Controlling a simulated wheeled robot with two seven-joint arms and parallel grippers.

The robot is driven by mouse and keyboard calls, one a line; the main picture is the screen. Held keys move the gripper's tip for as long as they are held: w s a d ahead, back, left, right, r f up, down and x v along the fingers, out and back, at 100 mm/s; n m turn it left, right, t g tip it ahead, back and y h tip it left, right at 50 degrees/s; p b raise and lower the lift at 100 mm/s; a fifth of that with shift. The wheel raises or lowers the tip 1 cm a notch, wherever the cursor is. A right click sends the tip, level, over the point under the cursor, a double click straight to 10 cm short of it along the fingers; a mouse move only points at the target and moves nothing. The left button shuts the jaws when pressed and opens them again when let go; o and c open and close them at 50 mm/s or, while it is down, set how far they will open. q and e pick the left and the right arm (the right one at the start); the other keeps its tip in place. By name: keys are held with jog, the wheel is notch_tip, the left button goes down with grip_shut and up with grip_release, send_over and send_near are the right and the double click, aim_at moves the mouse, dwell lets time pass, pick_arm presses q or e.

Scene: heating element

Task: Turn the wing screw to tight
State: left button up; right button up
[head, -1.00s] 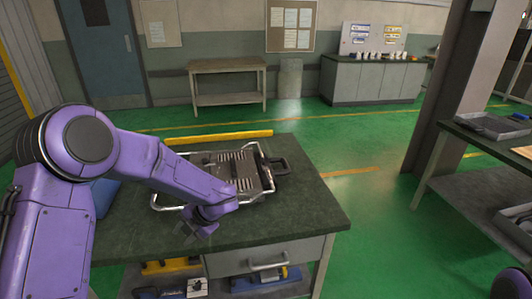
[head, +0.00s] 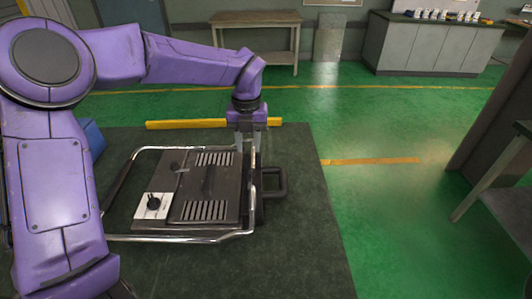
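The heating element is a dark flat unit (head: 190,222) with two slotted vents, inside a chrome tube frame (head: 190,239) on the dark green table. A black knob (head: 153,203) sits on a white plate at its near left. A small dark part (head: 175,168) shows near its far left. I cannot tell for sure which part is the wing screw. My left gripper (head: 248,146) points down at the unit's far right corner, by the frame's right bar. Its fingers look apart, with nothing clearly held; their tips partly blend with the frame. My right gripper is out of view.
A yellow bar (head: 190,124) lies along the table's far edge. A black handle (head: 275,183) sticks out right of the unit. A blue object (head: 93,138) is at the far left. The table's near right (head: 295,250) is clear.

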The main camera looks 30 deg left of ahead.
pick_arm(q)
send_over(250, 174)
jog(key=s, duration=0.1)
notch_tip(250, 174, down, 5)
jog(key=shift+a+f+p, duration=0.1)
jog(key=shift+f+p, duration=0.05)
jog(key=shift+p, duration=0.25)
jog(key=f, duration=0.1)
jog(key=w+f, duration=0.1)
jog(key=f, duration=0.2)
jog(key=shift+w+f, duration=0.2)
jog(key=shift+w, duration=0.15)
jog(key=shift+s+r, duration=0.1)
jog(key=shift+s, duration=0.3)
jog(key=shift+w, duration=0.1)
grip_shut()
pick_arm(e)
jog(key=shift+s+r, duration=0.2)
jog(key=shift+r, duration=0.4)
